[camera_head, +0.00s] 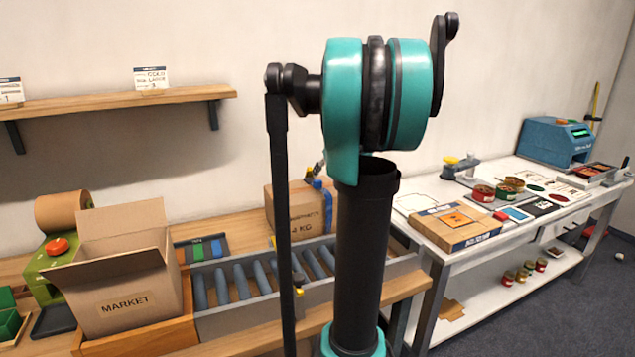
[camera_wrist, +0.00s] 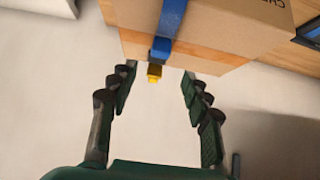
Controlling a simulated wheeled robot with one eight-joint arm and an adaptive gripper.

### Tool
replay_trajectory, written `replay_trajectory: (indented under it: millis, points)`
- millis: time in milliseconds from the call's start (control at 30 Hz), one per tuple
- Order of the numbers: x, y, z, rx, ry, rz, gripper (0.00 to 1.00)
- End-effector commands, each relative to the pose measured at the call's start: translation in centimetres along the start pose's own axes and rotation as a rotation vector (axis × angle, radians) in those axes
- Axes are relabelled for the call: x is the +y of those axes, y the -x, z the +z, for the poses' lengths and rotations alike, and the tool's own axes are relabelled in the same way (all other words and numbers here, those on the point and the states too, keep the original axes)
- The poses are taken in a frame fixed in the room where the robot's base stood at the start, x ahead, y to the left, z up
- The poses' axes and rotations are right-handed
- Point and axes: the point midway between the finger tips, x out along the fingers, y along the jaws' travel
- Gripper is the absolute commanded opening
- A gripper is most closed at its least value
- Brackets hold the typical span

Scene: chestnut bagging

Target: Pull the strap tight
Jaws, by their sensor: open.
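The strap (camera_wrist: 170,22) is a blue band over a cardboard carton (camera_wrist: 222,25) in the wrist view. My own arm hides the carton's right part and the gripper in the head view.
An open box marked MARKET (camera_head: 122,285) stands left of the roller conveyor (camera_head: 235,283). A wall shelf (camera_head: 115,104) hangs above. A white table (camera_head: 470,260) to the right holds a flat carton (camera_head: 455,227), tins and a blue machine (camera_head: 553,142).

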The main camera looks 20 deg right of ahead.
Motion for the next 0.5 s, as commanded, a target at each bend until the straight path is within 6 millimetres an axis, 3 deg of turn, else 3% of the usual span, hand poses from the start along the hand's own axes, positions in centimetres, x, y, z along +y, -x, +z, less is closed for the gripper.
replay_trajectory:
  millis: [300, 500]
  points:
    - [0.0, -5.9, 0.0, -0.001, 0.000, -0.001, 0.48]
    - [0.0, -8.4, 0.0, -0.001, 0.001, 0.000, 0.48]
